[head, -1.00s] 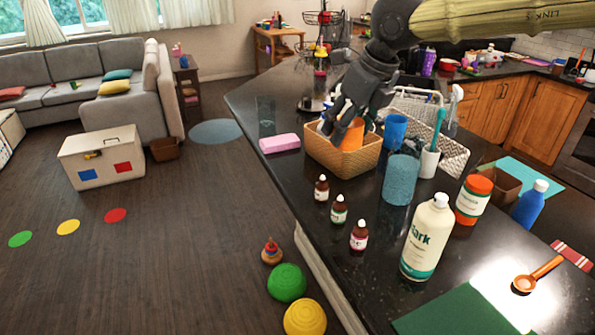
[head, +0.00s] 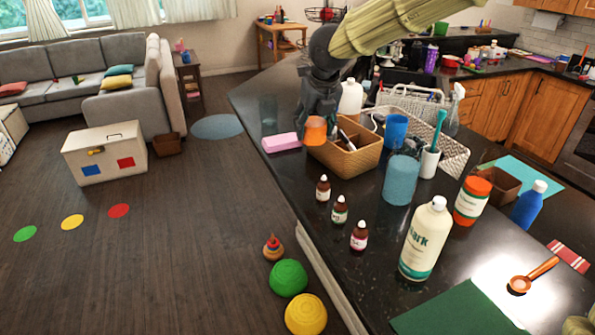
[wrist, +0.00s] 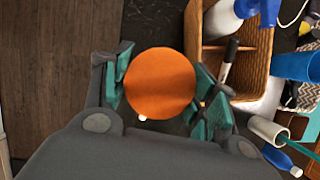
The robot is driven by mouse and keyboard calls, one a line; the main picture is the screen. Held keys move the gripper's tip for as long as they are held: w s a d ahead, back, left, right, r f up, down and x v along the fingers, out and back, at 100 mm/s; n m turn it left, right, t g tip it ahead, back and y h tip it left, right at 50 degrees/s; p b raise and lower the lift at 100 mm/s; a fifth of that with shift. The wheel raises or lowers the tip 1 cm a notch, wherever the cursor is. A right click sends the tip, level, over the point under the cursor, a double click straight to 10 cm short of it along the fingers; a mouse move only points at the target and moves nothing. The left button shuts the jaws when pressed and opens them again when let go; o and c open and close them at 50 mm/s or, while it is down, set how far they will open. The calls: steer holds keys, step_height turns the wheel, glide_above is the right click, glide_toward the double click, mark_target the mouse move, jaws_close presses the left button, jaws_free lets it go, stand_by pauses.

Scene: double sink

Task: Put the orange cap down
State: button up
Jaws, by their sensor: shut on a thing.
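The orange cap (head: 315,131) is held between the fingers of my gripper (head: 312,118). In the wrist view the cap (wrist: 160,83) shows as a round orange disc between the teal finger pads of my gripper (wrist: 158,92). The cap is at the left end of the wicker basket (head: 352,165), close to its rim. In the wrist view the basket (wrist: 193,40) lies to the right of the cap, and dark counter shows beside the cap. Whether the cap touches the counter cannot be told.
A pink block (head: 281,143) lies just left of the gripper near the counter edge. Several small brown bottles, one of them here (head: 322,188), stand in front of the basket. A blue cup (head: 396,131) and a blue-grey cylinder (head: 400,180) stand to its right.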

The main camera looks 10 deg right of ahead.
steer(key=shift+m+h, duration=0.3)
steer(key=shift+m, duration=0.3)
steer(key=w+a+f+p, duration=0.1)
steer(key=f, duration=0.2)
steer(key=w+a+f, duration=0.1)
steer(key=w+f, duration=0.1)
steer(key=f, duration=0.1)
steer(key=w+a+f+p, duration=0.1)
steer(key=w+f, duration=0.1)
steer(key=f, duration=0.1)
steer(key=shift+w+f+p, duration=0.15)
steer(key=shift+w+p, duration=0.05)
steer(key=shift+p, duration=0.15)
steer(key=shift+d+f+p, duration=0.1)
steer(key=shift+f+p, duration=0.45)
steer(key=shift+f, duration=1.5)
steer(key=shift+f, duration=0.1)
steer(key=o, duration=0.7)
